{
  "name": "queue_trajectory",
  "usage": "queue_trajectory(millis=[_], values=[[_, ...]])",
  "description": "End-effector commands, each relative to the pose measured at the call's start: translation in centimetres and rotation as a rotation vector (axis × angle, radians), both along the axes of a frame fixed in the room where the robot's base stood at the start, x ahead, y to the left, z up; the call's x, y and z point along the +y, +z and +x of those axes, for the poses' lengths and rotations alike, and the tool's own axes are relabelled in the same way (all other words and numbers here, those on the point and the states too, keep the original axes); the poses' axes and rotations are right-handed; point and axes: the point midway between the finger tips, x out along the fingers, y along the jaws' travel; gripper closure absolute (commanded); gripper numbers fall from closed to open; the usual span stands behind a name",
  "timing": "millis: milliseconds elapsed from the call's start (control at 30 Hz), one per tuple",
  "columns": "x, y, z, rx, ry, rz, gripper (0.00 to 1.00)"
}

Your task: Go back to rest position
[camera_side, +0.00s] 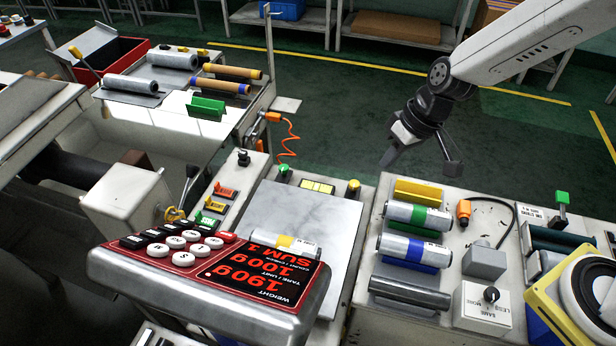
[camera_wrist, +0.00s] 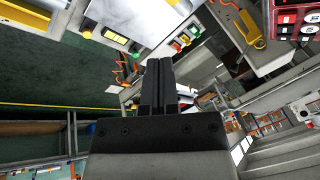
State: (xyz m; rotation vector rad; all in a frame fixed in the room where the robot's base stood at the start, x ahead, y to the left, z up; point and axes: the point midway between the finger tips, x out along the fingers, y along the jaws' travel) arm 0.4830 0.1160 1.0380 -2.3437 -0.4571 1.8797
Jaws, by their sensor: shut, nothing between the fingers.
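My gripper (camera_side: 422,160) hangs in the air at the upper right of the side view, above the back edge of the right-hand bench. In the wrist view my gripper (camera_wrist: 159,72) shows its two dark fingers side by side, shut, with nothing seen between them. It touches nothing that I can see. A film roll with a green band (camera_side: 418,218) and one with a blue band (camera_side: 414,251) lie on the right-hand bench, below the gripper in the picture. Another roll with a yellow band (camera_side: 293,246) lies on the scale plate (camera_side: 300,205), partly hidden by the display.
More rolls (camera_side: 226,86) lie on the back left table. The green floor (camera_side: 340,110) behind the benches is clear.

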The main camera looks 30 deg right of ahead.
Motion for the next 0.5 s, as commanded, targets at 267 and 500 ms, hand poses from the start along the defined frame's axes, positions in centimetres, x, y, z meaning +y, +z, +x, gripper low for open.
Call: queue_trajectory(millis=[267,500], values=[[-7.6,-0.2,-5.3,0.001,-0.111,-0.169,1.00],[-11.0,-0.4,-8.5,-0.009,-0.163,-0.251,1.00]])
